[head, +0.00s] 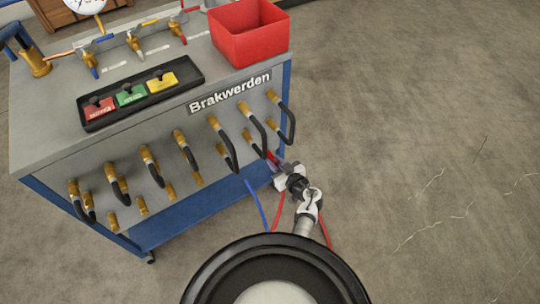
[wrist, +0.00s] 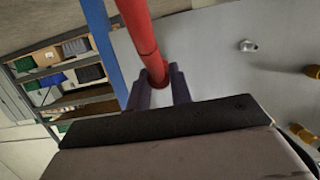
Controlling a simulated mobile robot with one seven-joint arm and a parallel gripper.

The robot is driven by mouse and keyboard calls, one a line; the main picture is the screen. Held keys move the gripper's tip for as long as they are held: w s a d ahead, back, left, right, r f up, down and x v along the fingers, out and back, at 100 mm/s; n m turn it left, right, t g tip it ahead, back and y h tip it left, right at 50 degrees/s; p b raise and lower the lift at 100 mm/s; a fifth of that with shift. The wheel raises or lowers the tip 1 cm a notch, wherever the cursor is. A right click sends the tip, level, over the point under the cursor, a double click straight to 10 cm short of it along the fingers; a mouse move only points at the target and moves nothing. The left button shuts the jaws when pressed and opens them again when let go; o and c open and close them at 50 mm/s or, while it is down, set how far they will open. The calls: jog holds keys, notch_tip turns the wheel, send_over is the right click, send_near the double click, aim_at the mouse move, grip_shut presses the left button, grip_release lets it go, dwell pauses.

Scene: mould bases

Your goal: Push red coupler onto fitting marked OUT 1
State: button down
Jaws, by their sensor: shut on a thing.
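My gripper (head: 279,167) is at the right front corner of the cart in the head view. In the wrist view its two dark fingers (wrist: 161,90) are closed around the lower end of a red hose with the red coupler (wrist: 157,74). A bit of red (head: 271,157) shows at the fingertips in the head view. A bare silver fitting (wrist: 248,46) stands on the grey panel to the right of the coupler and apart from it. I cannot read any OUT 1 mark, and my gripper hides part of the coupler.
The grey and blue cart (head: 60,150) carries brass fittings with black hose loops (head: 222,145) along its front. A red bin (head: 248,50) and a black tray (head: 102,122) sit on top. A blue hose (head: 256,203) hangs near my arm. The floor at right is clear.

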jog(key=shift+s+d+p, duration=0.75)
jog(key=shift+s+d, duration=0.1)
jog(key=shift+s, duration=0.25)
jog(key=s+d+p, duration=0.3)
jog(key=s, duration=0.2)
jog(key=shift+d+p, duration=0.25)
jog(key=shift+p, duration=0.05)
dwell(0.3)
